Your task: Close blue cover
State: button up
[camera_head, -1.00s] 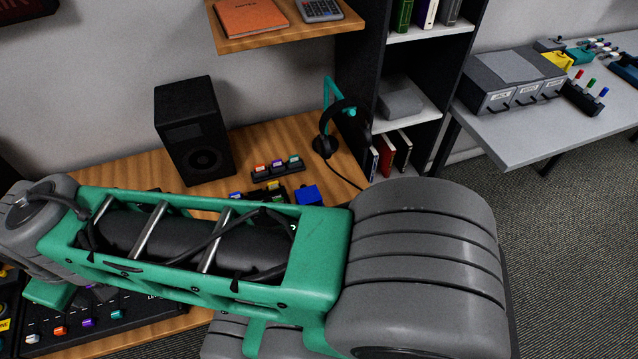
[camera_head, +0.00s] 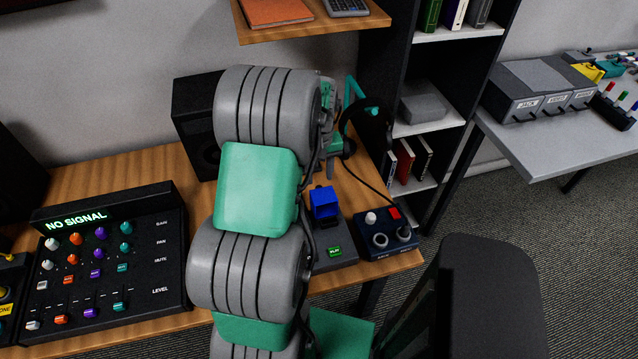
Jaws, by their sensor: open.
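The blue cover (camera_head: 323,201) stands raised at the back of a dark grey box on the wooden desk. A green button (camera_head: 334,252) shows on the box in front of the cover. My arm stands between the camera and the desk and hides the box's left side. My gripper (camera_head: 334,144) shows only as a small grey part past the arm's right edge, behind and above the cover in the picture. Its fingertips are mostly hidden. It appears apart from the cover, with nothing seen in it.
A control box with knobs and a red switch (camera_head: 394,213) sits right of the cover's box. Black headphones hang on a teal stand (camera_head: 355,92) behind. A mixer (camera_head: 110,250) is at left, a speaker (camera_head: 190,105) behind my arm. A dark chair (camera_head: 490,300) stands at front right.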

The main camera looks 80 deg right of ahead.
aim_at(319, 186)
notch_tip(319, 186, down, 5)
jog(key=shift+r, duration=0.15)
jog(key=shift+c, duration=0.3)
grip_shut()
dwell(1.1)
